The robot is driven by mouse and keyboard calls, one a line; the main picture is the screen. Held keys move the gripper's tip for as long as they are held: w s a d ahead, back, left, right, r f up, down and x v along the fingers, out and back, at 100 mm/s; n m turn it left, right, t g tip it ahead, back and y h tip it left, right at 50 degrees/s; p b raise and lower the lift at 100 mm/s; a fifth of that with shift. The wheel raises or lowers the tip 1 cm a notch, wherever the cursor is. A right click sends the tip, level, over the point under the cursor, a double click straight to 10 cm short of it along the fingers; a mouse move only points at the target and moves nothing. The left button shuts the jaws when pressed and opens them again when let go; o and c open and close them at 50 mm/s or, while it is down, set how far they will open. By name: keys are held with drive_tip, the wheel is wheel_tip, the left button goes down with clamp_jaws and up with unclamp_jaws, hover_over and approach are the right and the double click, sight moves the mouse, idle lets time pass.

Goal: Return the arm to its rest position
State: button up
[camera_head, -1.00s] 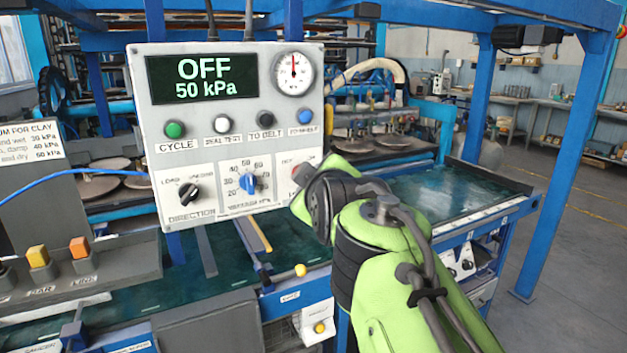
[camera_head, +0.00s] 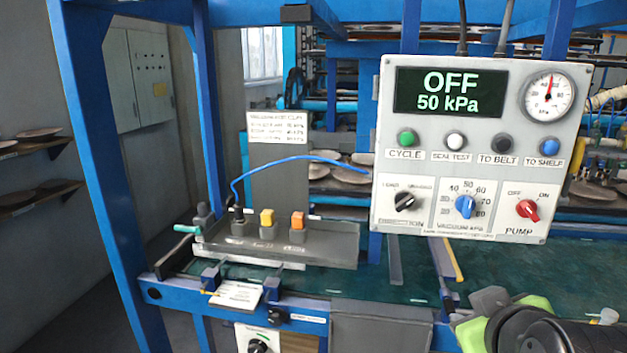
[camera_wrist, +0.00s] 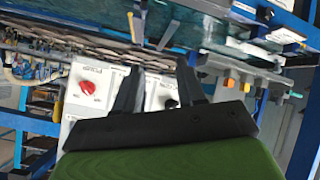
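My gripper (camera_wrist: 158,66) shows in the wrist view as two dark fingers set apart, with no object between them. My green and black arm (camera_head: 520,330) is at the lower right of the head view, below the control panel (camera_head: 545,200); the fingers do not show there. The panel's display (camera_head: 450,91) reads OFF and 50 kPa. The red pump knob (camera_head: 527,210) and the blue vacuum knob (camera_head: 465,206) are in clear sight. The pump knob also shows beyond the fingers in the wrist view (camera_wrist: 87,87). I cannot tell the finger-to-panel distance.
A tray with orange (camera_head: 297,220) and yellow switches (camera_head: 267,217) and a blue cable (camera_head: 290,160) is left of the panel. A blue frame post (camera_head: 105,170) stands at the left. The green belt (camera_head: 340,284) runs below. Shelves with plates (camera_head: 35,195) are far left.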

drive_tip(key=s+a+f+m+g+y, duration=0.1)
drive_tip(key=s+a+f+g+y, duration=0.25)
drive_tip(key=s+a+f, duration=0.7)
wheel_tip(320, 180, up, 11)
drive_tip(key=g+p, duration=0.1)
drive_tip(key=p, duration=1.2)
drive_tip(key=shift+d+r+m, duration=0.15)
drive_tip(key=shift+d+m, duration=0.25)
drive_tip(key=shift+d, duration=0.05)
drive_tip(key=shift+s, duration=0.1)
